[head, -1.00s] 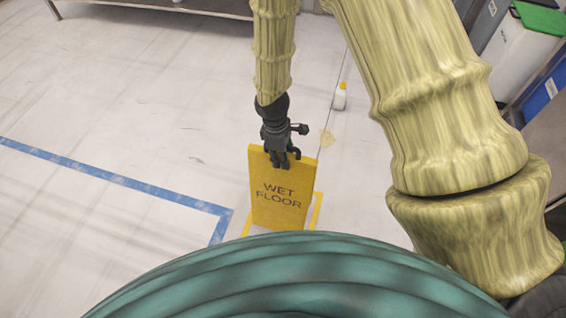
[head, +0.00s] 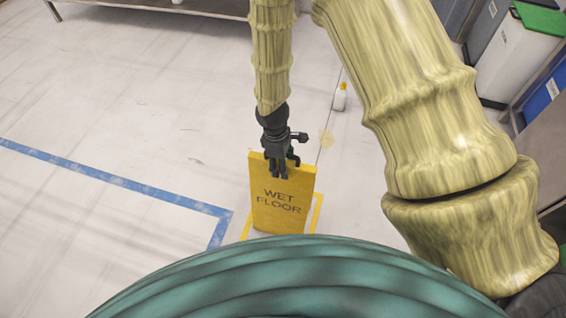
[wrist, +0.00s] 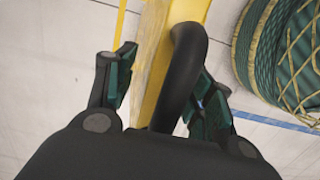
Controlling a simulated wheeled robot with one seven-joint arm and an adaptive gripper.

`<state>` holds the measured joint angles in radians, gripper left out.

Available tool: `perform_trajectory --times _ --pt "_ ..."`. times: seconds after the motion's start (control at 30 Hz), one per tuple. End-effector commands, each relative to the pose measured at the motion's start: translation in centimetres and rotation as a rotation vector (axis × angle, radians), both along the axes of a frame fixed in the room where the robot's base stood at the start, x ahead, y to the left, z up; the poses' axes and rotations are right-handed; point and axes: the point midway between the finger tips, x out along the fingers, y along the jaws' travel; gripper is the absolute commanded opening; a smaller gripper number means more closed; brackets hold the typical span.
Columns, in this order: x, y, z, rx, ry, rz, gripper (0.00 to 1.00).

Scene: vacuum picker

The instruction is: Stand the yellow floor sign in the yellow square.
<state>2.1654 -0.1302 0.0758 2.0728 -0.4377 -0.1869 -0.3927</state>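The yellow floor sign (head: 283,217), marked WET FLOOR, is upright in front of my body. Its top edge (wrist: 184,10) and a dark curved handle (wrist: 187,60) show in the wrist view. The yellow square (head: 317,211) is a taped outline on the floor around the sign's lower part; one line (wrist: 119,25) shows in the wrist view. My body hides the square's near side. I cannot tell whether the sign's bottom touches the floor.
Blue tape (head: 120,181) runs across the floor at left and turns a corner near the sign. A small white bottle with a yellow cap (head: 339,99) stands behind, to the right. Bins (head: 510,60) stand at the far right. The left floor is clear.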

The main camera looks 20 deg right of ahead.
Motion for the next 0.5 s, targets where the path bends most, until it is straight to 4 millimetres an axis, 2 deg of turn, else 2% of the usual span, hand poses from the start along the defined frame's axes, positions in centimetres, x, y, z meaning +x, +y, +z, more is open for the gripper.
perform_trajectory --times 0.27,0.5 --pt "0.1 0.1 0.7 0.000 -0.001 0.000 0.53" --pt "0.3 0.4 4.5 0.001 -0.002 -0.001 0.53"
